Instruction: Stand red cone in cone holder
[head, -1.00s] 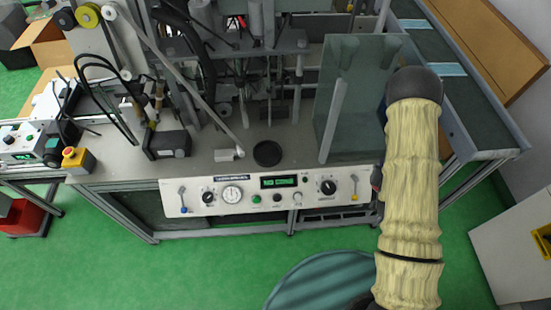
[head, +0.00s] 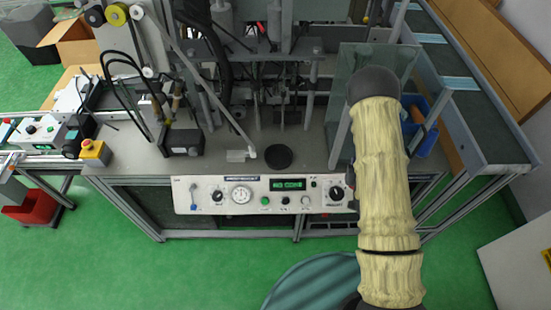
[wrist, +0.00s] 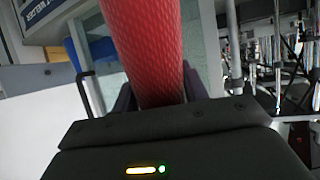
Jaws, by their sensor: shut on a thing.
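The red cone (wrist: 150,45) fills the upper middle of the wrist view; it is textured and its top runs out of frame. My gripper (wrist: 157,98) is shut on it, with dark fingers on both sides of the cone. In the head view my sleeved arm hides the gripper and the cone. A flat black round piece (head: 278,156) lies on the grey machine table (head: 225,168), near its front edge; I cannot tell whether it is the cone holder. No other clear holder shows.
A clear guard panel (head: 345,105) stands beside my arm. A blue bin (head: 428,140) with things in it is right of my arm. Machine rods and a slanted bar (head: 195,75) rise behind the black piece. A control panel (head: 255,194) lines the table's front.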

